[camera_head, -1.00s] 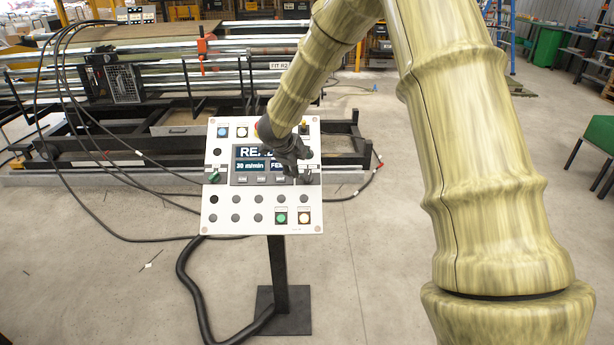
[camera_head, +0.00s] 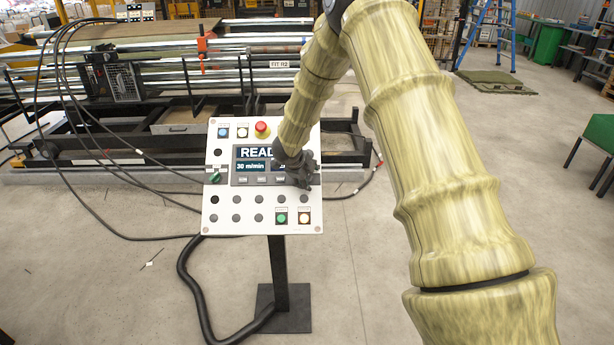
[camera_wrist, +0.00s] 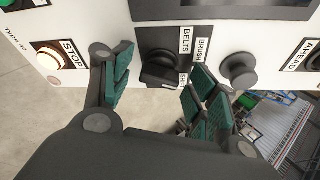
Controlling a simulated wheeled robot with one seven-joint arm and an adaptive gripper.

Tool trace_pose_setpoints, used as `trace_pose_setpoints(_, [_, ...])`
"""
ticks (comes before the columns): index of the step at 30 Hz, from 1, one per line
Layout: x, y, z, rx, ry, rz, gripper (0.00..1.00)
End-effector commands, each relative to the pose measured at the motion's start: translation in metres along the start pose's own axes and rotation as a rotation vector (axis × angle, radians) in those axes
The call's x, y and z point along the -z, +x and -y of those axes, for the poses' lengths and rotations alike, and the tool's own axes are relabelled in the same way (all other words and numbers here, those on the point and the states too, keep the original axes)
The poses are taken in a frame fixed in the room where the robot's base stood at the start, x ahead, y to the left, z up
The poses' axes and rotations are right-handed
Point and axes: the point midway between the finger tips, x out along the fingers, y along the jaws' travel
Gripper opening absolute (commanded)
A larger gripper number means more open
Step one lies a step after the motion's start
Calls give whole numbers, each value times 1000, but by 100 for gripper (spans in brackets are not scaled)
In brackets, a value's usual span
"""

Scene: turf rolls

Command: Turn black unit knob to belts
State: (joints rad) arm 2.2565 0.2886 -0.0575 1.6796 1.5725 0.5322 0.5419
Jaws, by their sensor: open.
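The black unit knob (camera_wrist: 160,70) sits on a dark plate on the white control panel. In the wrist view its plate carries the labels BELTS and BRUSH, with a third label partly hidden. My gripper (camera_wrist: 155,95) is open, its green-padded fingers on either side of the knob with visible gaps. I cannot tell whether either finger touches it. In the head view my gripper (camera_head: 303,172) is at the right side of the control panel (camera_head: 225,225) and hides the knob there.
A round black button (camera_wrist: 239,70) is close to the right finger. The lit STOP button (camera_wrist: 48,58) is left of the left finger. A red emergency button (camera_head: 262,129) is at the panel's top.

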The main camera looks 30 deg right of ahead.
Motion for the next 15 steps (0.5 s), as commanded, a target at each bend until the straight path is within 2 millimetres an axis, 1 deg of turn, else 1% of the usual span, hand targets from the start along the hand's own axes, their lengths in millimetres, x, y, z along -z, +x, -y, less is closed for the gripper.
trace_pose_setpoints(5, [0, 0, 0, 0, 0, 0, 59])
trace_pose_setpoints(8, [0, 0, 0, 0, 0, 0, 43])
trace_pose_setpoints(12, [0, 0, 0, 0, 0, 0, 17])
trace_pose_setpoints(13, [0, 0, 0, 0, 0, 0, 13])
trace_pose_setpoints(15, [0, 0, 0, 0, 0, 0, 13])
